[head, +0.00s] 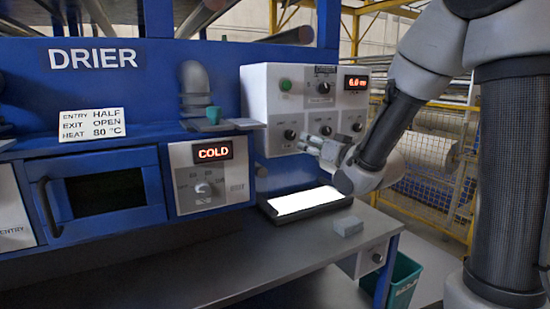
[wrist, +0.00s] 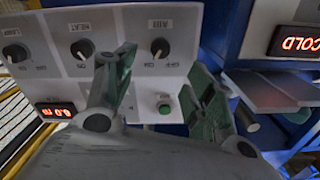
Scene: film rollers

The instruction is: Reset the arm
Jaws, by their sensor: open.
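My gripper (head: 306,140) is in front of the white control box (head: 262,88), near its lower-left knob (head: 290,134). My arm comes in from the right, bent at the elbow. In the wrist view my gripper (wrist: 162,66) has its two green-padded fingers spread apart, with nothing between them. The wrist view is turned over; it shows the box's knobs, a green button (wrist: 165,108) and a red display (wrist: 55,111). I cannot tell whether a fingertip touches the box.
A lit white panel (head: 305,202) lies on the bench below my gripper, with a grey block (head: 346,227) beside it. A teal cup (head: 213,115) stands on a ledge at left. The drier panel reads COLD (head: 213,153). A teal bin (head: 404,282) is below the bench.

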